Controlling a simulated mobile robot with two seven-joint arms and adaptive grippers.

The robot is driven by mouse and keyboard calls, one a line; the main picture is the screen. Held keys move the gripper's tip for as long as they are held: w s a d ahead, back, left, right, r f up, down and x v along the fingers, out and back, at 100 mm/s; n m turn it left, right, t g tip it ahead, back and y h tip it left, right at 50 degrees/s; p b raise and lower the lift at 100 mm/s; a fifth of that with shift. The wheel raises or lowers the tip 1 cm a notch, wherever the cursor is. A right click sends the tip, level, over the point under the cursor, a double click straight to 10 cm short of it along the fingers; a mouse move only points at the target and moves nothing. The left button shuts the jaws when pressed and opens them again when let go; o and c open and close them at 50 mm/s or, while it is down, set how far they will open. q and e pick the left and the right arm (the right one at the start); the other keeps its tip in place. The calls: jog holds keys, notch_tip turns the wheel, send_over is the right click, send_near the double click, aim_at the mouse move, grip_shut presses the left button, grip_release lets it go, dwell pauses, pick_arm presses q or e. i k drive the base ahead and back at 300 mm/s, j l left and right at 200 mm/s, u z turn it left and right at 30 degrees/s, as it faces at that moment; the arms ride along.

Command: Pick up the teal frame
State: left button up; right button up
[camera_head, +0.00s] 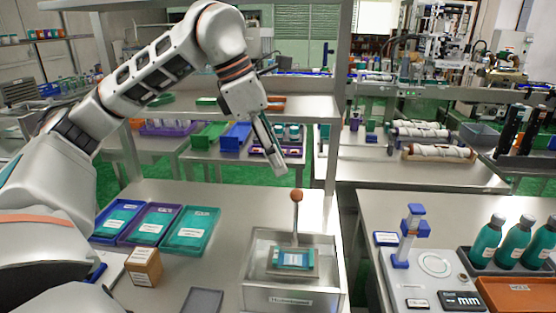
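A small teal frame (297,261) with a pale blue and white middle lies in an open metal box (292,298) at the front centre. A thin rod with an orange-brown ball on top (296,195) stands at the frame's far side. My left gripper (275,155) points down, above and behind the box and a little left of it. It is apart from the frame, and I see nothing held in it. It is seen from the side, so the gap between its fingers does not show. My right gripper is not in view.
Blue, purple and teal trays (190,232) lie left of the metal box, with a small brown box (143,267) in front. A shelf post (333,125) rises behind the metal box. On the right bench are a blue-and-white stand (408,237) and teal bottles (487,240).

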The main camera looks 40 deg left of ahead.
aim_at(283, 259)
jog(key=k, duration=1)
